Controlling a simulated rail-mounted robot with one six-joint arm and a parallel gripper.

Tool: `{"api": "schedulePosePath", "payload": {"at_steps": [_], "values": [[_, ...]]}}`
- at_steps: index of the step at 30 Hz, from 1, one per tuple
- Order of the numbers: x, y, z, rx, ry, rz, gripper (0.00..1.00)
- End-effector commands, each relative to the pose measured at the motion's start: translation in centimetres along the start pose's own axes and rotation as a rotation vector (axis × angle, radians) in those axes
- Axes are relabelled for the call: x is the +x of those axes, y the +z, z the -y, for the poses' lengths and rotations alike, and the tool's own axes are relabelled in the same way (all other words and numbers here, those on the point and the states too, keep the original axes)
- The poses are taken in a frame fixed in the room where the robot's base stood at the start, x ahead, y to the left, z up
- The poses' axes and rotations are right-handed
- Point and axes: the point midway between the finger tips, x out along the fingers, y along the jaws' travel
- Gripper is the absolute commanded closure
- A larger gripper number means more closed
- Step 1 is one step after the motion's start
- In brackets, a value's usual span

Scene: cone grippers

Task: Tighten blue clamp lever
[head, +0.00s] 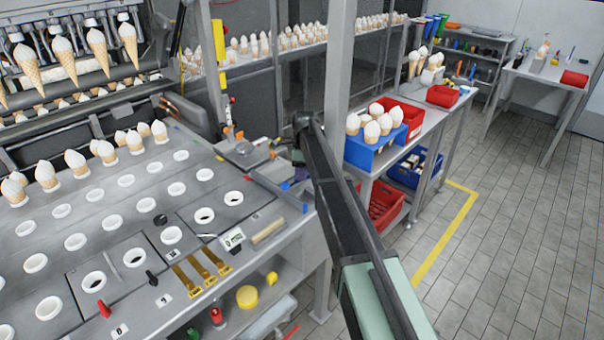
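Small blue parts show at the right end of the grey worktable (100,250). One blue piece (304,207) is at the table's right edge, and a smaller blue piece (285,186) is just behind it. I cannot tell which is the clamp lever or how far it is turned. A grey fixture (245,152) with orange levers (273,154) stands at the table's back right corner. My arm rises from the lower right to a dark joint beside this corner. I cannot make out my gripper or its fingers.
White-topped cones (160,131) stand in holders on the worktable. Brass strips (205,272) and a red-handled part (104,308) lie near its front. A post (340,70) and a side table with a blue cone box (370,155) stand behind my arm. The right floor is clear.

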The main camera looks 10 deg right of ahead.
Motion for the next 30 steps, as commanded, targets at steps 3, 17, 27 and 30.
{"api": "schedulePosePath", "payload": {"at_steps": [3,17,27,30], "values": [[-0.01,0.01,0.05,-0.002,-0.001,0.0,0.99],[-0.06,0.16,0.3,-0.168,0.0,-0.033,0.99],[-0.13,0.41,0.66,-0.465,-0.001,-0.091,0.99],[-0.15,0.48,0.76,-0.556,-0.001,-0.109,0.99]]}}
